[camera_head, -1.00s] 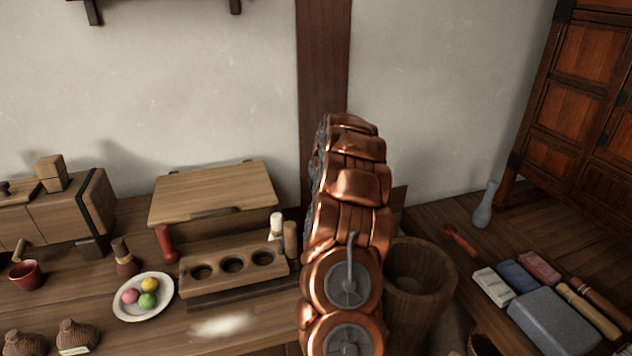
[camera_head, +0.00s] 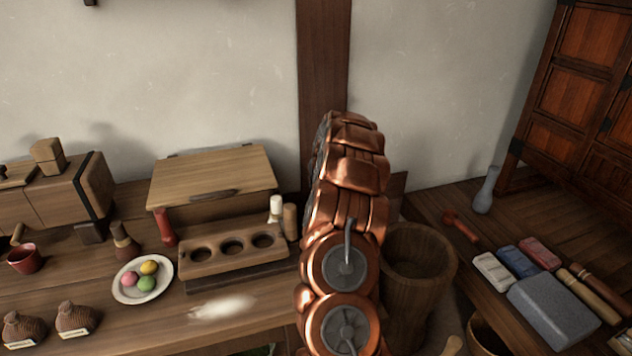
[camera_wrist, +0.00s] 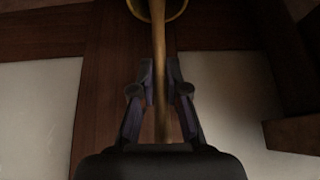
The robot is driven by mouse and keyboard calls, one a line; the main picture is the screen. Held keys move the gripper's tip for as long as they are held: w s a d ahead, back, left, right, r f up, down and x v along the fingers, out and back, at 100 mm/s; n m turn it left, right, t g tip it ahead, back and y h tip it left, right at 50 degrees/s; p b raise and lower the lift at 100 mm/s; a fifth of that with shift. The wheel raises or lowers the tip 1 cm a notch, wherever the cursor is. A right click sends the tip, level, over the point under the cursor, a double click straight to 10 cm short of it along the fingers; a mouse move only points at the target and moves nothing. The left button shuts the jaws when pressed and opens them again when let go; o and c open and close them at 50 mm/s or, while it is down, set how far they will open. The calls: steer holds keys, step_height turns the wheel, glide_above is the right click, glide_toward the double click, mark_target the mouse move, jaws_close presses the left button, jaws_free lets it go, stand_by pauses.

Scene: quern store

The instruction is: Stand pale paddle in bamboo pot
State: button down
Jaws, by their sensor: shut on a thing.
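My gripper (camera_wrist: 160,72) shows in the wrist view, with its two fingers closed on a thin tan shaft, which I take to be the pale paddle (camera_wrist: 160,112). The shaft runs from near the palm up past the fingertips to the top edge. There a yellowish curved rim (camera_wrist: 178,12) lies around or behind it; I cannot tell whether this is the bamboo pot, or whether the shaft is inside it. In the head view my copper arm hides the gripper and the paddle. I cannot make out the bamboo pot for sure there.
A wooden tub (camera_head: 447,270) stands just right of my arm. Left are a three-hole wooden rack (camera_head: 210,266), a lidded box (camera_head: 212,176), a plate of coloured balls (camera_head: 124,291) and small jars. A grey block (camera_head: 555,312) and several bars lie on the right.

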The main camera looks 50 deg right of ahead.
steer(key=c, duration=1.1)
jaws_free()
steer(key=v, duration=1.2)
